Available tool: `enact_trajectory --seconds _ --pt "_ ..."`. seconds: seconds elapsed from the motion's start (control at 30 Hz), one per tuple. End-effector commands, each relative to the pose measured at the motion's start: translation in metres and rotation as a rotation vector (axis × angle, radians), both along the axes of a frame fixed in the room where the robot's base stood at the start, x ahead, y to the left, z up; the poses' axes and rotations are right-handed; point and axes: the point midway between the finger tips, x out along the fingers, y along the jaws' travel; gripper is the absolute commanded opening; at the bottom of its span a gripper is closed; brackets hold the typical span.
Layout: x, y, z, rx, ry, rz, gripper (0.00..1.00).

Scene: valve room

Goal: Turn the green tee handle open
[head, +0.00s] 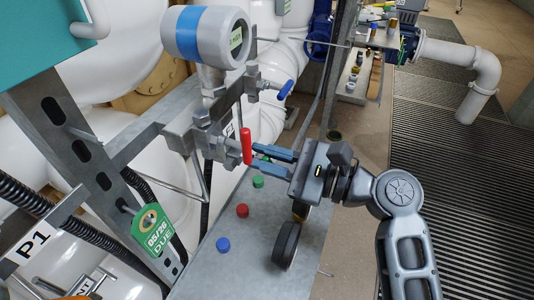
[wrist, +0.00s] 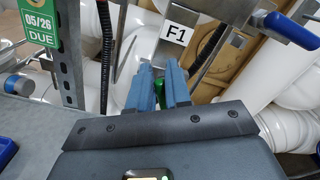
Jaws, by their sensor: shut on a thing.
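The green tee handle (head: 266,158) is mostly hidden between the blue fingers of my gripper (head: 256,157) in the head view. In the wrist view a bit of the green handle (wrist: 160,89) shows between the two fingers (wrist: 158,72). The fingers are closed around it. The handle's exact angle is hidden by the fingers.
A red handle (head: 247,145) stands close to my fingertips, and a blue handle (head: 286,89) is above. A grey gauge (head: 225,38) with a blue band is over the pipework. Green (head: 258,182), red (head: 242,211) and blue (head: 222,244) caps sit on the metal bench (head: 200,280).

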Motion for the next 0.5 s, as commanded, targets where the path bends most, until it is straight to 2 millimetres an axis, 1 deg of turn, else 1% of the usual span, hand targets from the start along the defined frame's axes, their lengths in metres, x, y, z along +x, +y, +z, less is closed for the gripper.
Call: enact_trajectory --seconds 0.5 --pt "-0.009 0.003 -0.013 -0.169 -0.462 0.001 0.0"
